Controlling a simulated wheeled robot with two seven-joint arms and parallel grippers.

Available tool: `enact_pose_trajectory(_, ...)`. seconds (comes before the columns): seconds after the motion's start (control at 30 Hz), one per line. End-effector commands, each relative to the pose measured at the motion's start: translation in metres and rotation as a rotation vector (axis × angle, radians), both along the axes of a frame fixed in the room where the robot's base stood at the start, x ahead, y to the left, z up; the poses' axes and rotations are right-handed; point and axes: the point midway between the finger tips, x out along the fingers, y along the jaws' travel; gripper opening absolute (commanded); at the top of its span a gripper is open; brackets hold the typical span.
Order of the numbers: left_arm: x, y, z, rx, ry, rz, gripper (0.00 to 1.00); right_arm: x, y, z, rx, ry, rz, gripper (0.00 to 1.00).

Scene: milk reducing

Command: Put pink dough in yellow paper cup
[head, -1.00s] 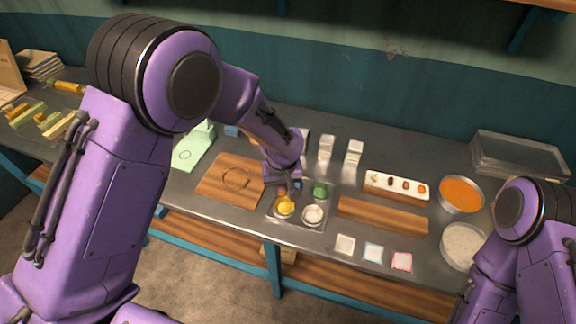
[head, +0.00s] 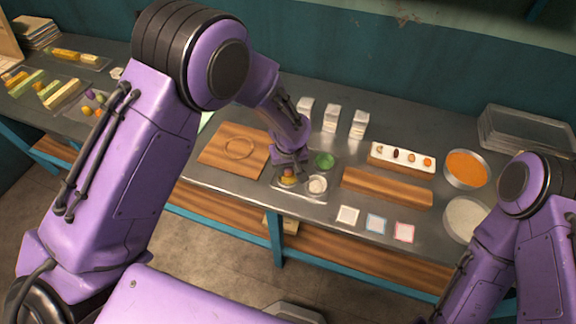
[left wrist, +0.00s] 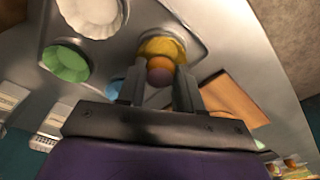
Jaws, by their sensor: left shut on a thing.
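The yellow paper cup (head: 288,183) stands at the front left of a small metal tray (head: 300,194). In the left wrist view, the cup (left wrist: 160,46) opens just beyond my left fingertips. My left gripper (head: 290,165) is above the cup, pointing down. It is shut on a small pinkish dough ball (left wrist: 160,77), held between the two fingers. An orange ball (left wrist: 160,62) shows beside it, at the cup's mouth. Whether the pink dough touches the cup or the orange ball I cannot tell. My right arm shows at the right edge, but its gripper is out of view.
A green cup (head: 324,160) and a white cup (head: 317,184) share the tray, close to my gripper. A blue cup (left wrist: 116,84) is partly hidden by a finger. A wooden board (head: 233,150) lies left; a wooden block (head: 385,187) stands right.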

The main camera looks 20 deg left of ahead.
Motion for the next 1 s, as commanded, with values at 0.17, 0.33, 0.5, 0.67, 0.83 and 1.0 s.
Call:
enact_pose_trajectory(0.17, 0.0000, -0.0002, 0.0005, 0.000, 0.000, 0.000, 0.06, 0.0001, 0.0000, 0.0004, 0.000, 0.000, 0.000, 0.43)
enact_pose_trajectory(0.33, 0.0000, -0.0002, 0.0010, 0.000, 0.000, 0.000, 0.06, 0.0000, 0.0000, 0.0012, 0.000, 0.000, 0.000, 0.43)
enact_pose_trajectory(0.5, -0.0003, -0.0004, 0.0019, 0.000, 0.000, 0.000, 0.06, 0.0001, 0.0000, 0.0053, 0.000, 0.000, 0.000, 0.43)
enact_pose_trajectory(0.67, -0.0004, -0.0004, 0.0009, -0.001, 0.000, 0.000, 0.06, 0.0000, -0.0001, 0.0065, 0.000, 0.000, 0.000, 0.43)
enact_pose_trajectory(0.83, -0.0004, -0.0004, 0.0005, -0.001, 0.000, 0.000, 0.06, 0.0000, 0.0000, 0.0061, 0.000, 0.000, 0.000, 0.43)
enact_pose_trajectory(1.0, -0.0004, -0.0004, 0.0005, 0.000, 0.000, 0.000, 0.51, 0.0000, 0.0000, 0.0060, 0.000, 0.000, 0.000, 0.43)
